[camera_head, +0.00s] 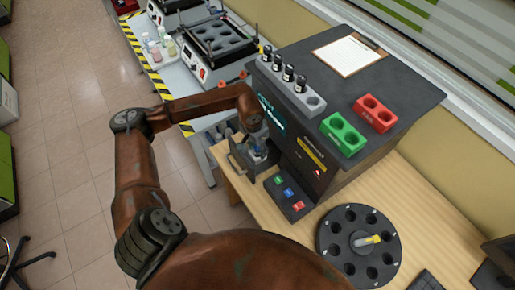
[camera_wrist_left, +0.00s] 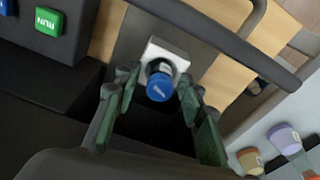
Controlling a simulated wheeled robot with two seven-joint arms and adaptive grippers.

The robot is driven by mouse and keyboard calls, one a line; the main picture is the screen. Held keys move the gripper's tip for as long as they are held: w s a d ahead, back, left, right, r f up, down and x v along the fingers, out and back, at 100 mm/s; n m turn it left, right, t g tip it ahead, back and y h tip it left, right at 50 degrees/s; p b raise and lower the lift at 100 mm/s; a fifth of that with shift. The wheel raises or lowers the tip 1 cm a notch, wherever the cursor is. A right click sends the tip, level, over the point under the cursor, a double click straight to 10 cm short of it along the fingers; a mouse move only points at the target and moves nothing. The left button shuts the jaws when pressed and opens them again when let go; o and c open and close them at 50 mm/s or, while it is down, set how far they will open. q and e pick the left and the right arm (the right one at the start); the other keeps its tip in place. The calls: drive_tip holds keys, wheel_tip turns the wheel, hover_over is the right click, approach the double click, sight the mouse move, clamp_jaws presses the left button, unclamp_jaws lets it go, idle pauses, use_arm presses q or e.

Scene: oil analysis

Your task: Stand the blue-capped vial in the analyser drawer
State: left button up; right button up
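The blue-capped vial (camera_wrist_left: 160,84) stands upright, as far as its top shows, at a pale square holder (camera_wrist_left: 152,52) inside the drawer. The analyser drawer (camera_head: 240,161) is pulled out at the left side of the dark analyser (camera_head: 318,163); its rim (camera_wrist_left: 215,40) crosses the wrist view. My left gripper (camera_wrist_left: 159,86) is over the drawer, its green-padded fingers on either side of the blue cap, with small gaps showing. In the head view the gripper (camera_head: 257,152) is small and partly hides the vial. The vial's lower part is hidden. My right gripper is in neither view.
A button panel (camera_head: 290,196) sits right of the drawer. A round black carousel (camera_head: 358,245) stands on the wooden table. On the analyser are a grey vial rack (camera_head: 292,88), green (camera_head: 343,134) and red (camera_head: 374,113) blocks and a clipboard (camera_head: 348,56).

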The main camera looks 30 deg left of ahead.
use_arm(q)
drive_tip(key=shift+r, duration=0.5)
wheel_tip(320, 180, up, 11)
drive_tip(key=s+p, duration=0.1)
drive_tip(key=shift+s+a, duration=0.15)
drive_tip(key=shift+s, duration=0.1)
drive_tip(key=shift+r, duration=0.1)
idle(0.8)
